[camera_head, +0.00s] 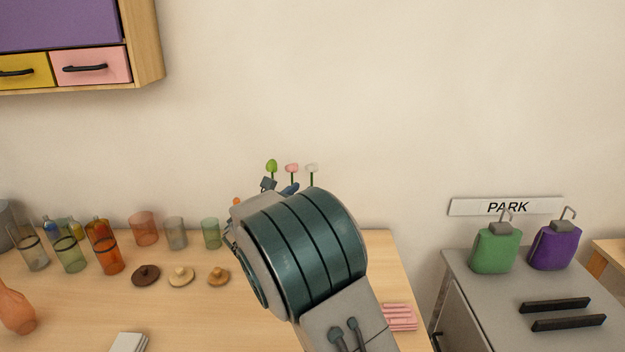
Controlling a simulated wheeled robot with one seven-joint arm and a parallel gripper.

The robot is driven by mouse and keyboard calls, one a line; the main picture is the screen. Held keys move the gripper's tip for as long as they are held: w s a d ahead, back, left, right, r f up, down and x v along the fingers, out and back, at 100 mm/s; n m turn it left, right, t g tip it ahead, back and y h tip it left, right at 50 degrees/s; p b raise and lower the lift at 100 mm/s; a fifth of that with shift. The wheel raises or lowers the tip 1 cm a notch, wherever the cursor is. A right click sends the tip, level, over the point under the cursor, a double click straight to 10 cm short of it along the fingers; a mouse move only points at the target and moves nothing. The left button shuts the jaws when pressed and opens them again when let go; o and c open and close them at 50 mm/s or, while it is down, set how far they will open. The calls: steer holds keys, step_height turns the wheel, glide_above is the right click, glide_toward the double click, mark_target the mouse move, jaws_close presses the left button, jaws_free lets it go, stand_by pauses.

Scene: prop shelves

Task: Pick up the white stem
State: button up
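The white stem (312,169) stands upright at the back of the wooden table, its pale head on a thin green stalk. It is the rightmost of a row of three; a pink one (292,168) and a green one (271,166) stand to its left. Their lower parts are hidden behind my arm.
Several coloured glasses (143,229) stand on the table (190,315) at left, with round lids (181,276) before them. A grey cabinet (470,290) with green and purple bottles stands right. A wall cupboard (146,45) hangs upper left.

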mark_target(312, 180)
steer(key=x, duration=0.2)
steer(key=p+x, duration=0.1)
steer(key=x, duration=0.4)
steer(key=shift+w+a+f, duration=0.1)
steer(key=shift+w, duration=0.3)
jaws_close()
